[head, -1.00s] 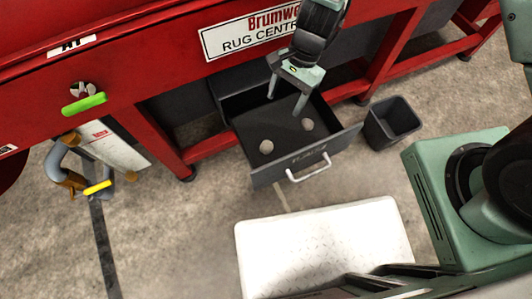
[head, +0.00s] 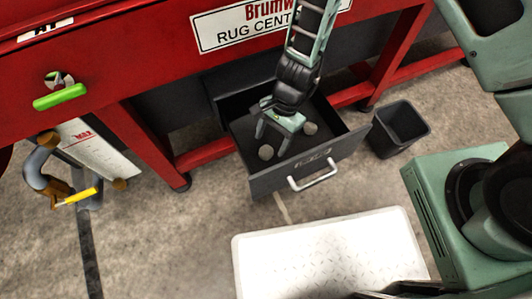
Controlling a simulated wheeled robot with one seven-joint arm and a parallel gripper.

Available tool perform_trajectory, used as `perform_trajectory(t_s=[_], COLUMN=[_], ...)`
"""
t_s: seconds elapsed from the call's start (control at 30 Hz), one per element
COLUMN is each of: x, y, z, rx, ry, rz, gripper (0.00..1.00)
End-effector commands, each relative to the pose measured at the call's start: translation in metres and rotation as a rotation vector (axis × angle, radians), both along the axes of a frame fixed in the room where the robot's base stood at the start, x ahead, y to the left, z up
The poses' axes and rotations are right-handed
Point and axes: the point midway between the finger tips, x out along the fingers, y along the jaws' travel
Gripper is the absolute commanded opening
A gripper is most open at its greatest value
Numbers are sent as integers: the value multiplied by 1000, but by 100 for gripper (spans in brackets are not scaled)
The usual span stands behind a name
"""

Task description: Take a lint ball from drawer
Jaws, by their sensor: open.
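The dark grey drawer (head: 258,186) is pulled open below the red bench and has a light bar handle on its front. Two small greyish lint balls lie on its floor. The left lint ball (head: 265,152) is just below my gripper's fingertips in the picture, and the right lint ball (head: 310,128) is near the drawer's right side. My gripper (head: 270,147) is open and points down into the drawer, with its fingers around or just above the left ball. I cannot tell whether they touch it. Nothing is held.
A black bin (head: 399,130) stands on the floor right of the drawer. A white textured platform (head: 330,255) lies in front. The red bench (head: 120,85) runs above, with a green-handled tool (head: 60,96) on its front.

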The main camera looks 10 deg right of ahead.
Motion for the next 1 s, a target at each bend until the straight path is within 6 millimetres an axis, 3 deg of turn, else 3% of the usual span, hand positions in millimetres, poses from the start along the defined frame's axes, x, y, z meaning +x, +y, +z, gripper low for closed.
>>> perform_trajectory(t_s=[0.03,0.2,0.53,0.7,1.0], x=[-2,-5,-7,-7,-7], y=[2,10,12,12,12], z=[-15,-34,-37,-37,-37], rx=[-1,0,0,0,0], ry=[1,1,0,0,0], rz=[1,0,0,0,0], gripper=[63,63,63,17,16])
